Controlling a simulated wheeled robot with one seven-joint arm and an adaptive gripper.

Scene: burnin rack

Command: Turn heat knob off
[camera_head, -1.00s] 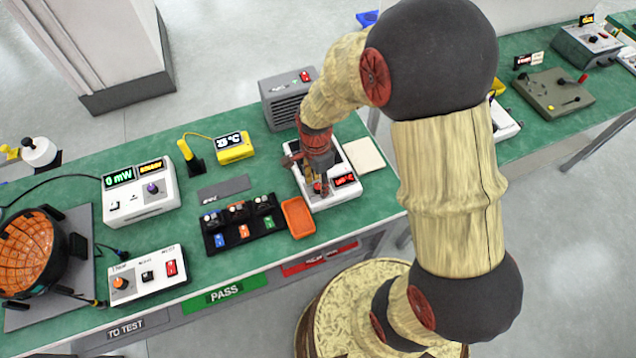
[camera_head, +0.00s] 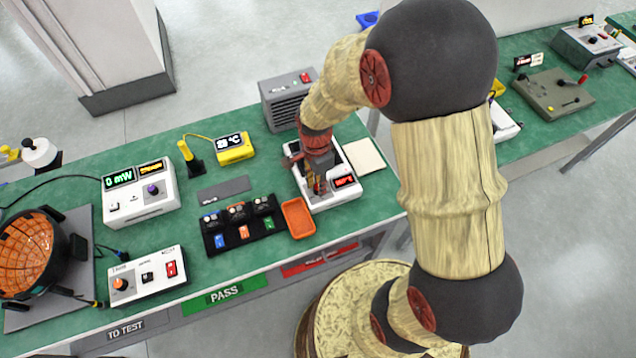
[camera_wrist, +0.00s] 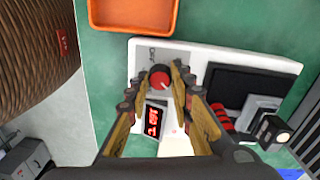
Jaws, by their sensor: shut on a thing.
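The heat knob (camera_wrist: 160,80) is red with a pale pointer line and sits on a white hot-plate unit (camera_wrist: 145,48). My gripper (camera_wrist: 161,74) is shut on the knob, one finger on each side of it in the wrist view. A red-lit display (camera_wrist: 154,121) is beside the knob; its text is too small to read surely. In the head view my gripper (camera_head: 316,186) reaches down onto the white unit (camera_head: 338,199), and the knob is mostly hidden by the fingers. The lit display (camera_head: 344,181) shows to the right of the fingers.
An orange tray (camera_head: 298,217) stands just left of the unit. A black rack (camera_head: 243,239) with several small modules is further left. A grey vented box (camera_head: 283,101) stands behind the unit, and a pale pad (camera_head: 365,156) lies to its right.

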